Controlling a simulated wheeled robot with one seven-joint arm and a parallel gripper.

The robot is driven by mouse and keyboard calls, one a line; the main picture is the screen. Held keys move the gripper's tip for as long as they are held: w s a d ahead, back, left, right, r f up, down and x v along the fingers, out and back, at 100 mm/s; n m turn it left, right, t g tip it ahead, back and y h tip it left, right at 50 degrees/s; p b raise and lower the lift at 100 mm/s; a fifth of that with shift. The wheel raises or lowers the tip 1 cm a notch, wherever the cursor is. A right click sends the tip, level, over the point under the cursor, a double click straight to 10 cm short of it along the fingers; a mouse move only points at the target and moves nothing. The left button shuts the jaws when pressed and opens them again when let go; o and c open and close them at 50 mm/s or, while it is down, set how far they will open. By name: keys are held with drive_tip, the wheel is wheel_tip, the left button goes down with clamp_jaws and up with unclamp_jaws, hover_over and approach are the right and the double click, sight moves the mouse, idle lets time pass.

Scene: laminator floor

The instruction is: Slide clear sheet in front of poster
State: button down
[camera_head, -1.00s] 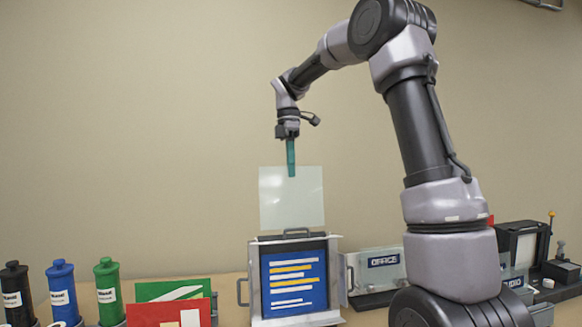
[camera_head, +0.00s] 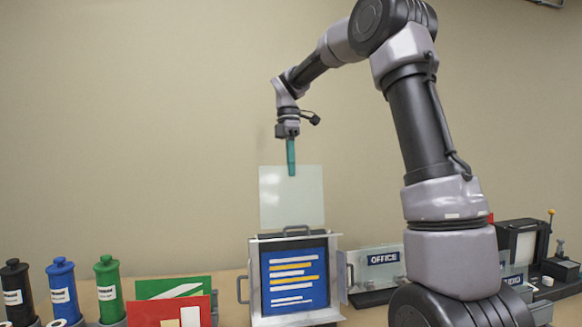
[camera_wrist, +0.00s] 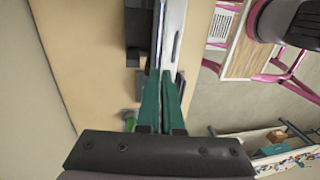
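The clear sheet (camera_head: 291,197) hangs upright below my gripper (camera_head: 291,172), its lower edge at the top of the poster frame. The blue poster (camera_head: 295,281) with white and yellow lines stands in a grey metal frame (camera_head: 256,281) with side handles and a dark top handle. My gripper's green fingers are closed on the sheet's top edge. In the wrist view my green fingers (camera_wrist: 163,78) come close together at a thin pale edge. Whether the sheet's lower edge is inside the frame or behind it, I cannot tell.
Black, blue and green cylinders (camera_head: 62,290) stand at the left. Green and red cards (camera_head: 170,312) lean beside the frame. An OFFICE sign (camera_head: 383,259) stands to the right, partly behind my arm.

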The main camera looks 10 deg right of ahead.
sight(293, 214)
drive_tip(key=shift+f, duration=0.35)
drive_tip(key=shift+s+f, duration=0.25)
drive_tip(key=shift+f, duration=1.05)
drive_tip(key=shift+s+f, duration=0.3)
drive_tip(key=shift+f, duration=1.45)
drive_tip(key=shift+s+f, duration=0.35)
drive_tip(key=shift+f, duration=1.45)
drive_tip(key=shift+s+f, duration=0.3)
drive_tip(key=shift+f, duration=1.45)
